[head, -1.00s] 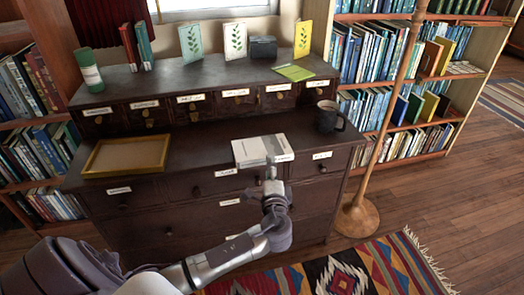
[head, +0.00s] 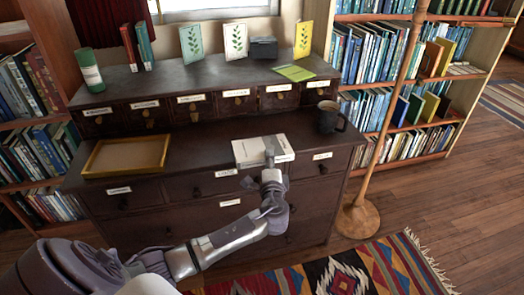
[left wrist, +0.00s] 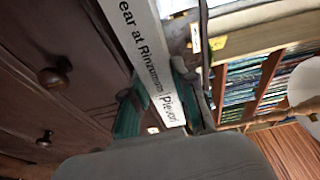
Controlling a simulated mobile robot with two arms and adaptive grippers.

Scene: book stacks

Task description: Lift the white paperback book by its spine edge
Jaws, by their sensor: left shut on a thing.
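The white paperback book (head: 250,151) lies at the front edge of the dark desk ledge (head: 205,165), as seen in the head view. My left gripper (head: 270,157) reaches it from the front and is shut on its near, spine edge. In the left wrist view the printed white spine (left wrist: 152,45) runs between the two fingers of the gripper (left wrist: 163,98). The book looks nearly flat; I cannot tell whether it is clear of the ledge. My right gripper is not in view.
An empty wooden tray (head: 126,157) lies left of the book, and a dark mug (head: 329,117) stands to its right. Small drawers (head: 192,108) rise behind. A wooden pole (head: 385,125) stands right of the desk. The ledge between tray and book is clear.

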